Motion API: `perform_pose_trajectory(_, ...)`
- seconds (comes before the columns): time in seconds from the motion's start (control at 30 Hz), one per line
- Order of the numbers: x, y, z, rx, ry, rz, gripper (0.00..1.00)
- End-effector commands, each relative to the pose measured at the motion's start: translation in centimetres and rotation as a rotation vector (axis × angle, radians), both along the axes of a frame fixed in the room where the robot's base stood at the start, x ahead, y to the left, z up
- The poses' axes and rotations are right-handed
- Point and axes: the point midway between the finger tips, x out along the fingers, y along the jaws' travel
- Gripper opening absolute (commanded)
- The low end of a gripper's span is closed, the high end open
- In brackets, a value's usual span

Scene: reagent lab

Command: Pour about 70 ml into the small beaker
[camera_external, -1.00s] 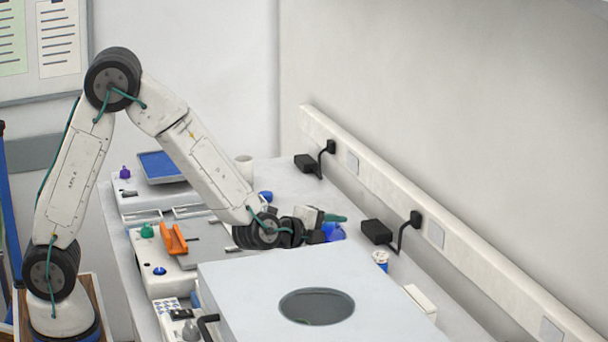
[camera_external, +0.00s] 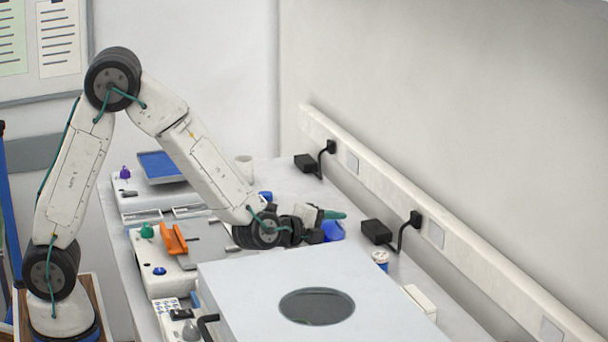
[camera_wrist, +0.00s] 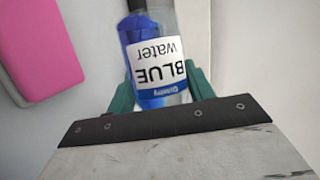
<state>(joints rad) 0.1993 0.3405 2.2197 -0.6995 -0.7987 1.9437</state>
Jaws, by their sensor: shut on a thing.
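A bottle of blue liquid (camera_wrist: 140,55), with a white label reading "BLUE water" upside down, is between the teal fingers of my gripper (camera_wrist: 157,92) in the wrist view. My gripper is shut on it. The blue fills mainly the left side of the bottle, and a paler strip shows at the right. In the external view my gripper (camera_external: 328,222) is past the far edge of the large white box, with a blue patch (camera_external: 333,231) just below it. I cannot make out the small beaker in either view.
A white box with a round dark window (camera_external: 317,306) stands in front of my gripper. An orange rack (camera_external: 173,239) is to the left. Black power plugs (camera_external: 377,231) are at the wall. A pink object (camera_wrist: 45,45) lies at upper left in the wrist view.

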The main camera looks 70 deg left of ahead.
Motion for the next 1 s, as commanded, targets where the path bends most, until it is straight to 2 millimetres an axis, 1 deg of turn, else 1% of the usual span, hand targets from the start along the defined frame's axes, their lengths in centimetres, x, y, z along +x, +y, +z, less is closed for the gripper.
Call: perform_pose_trajectory(1.0,0.04,0.18,0.36,0.045,-0.005,0.000,0.25)
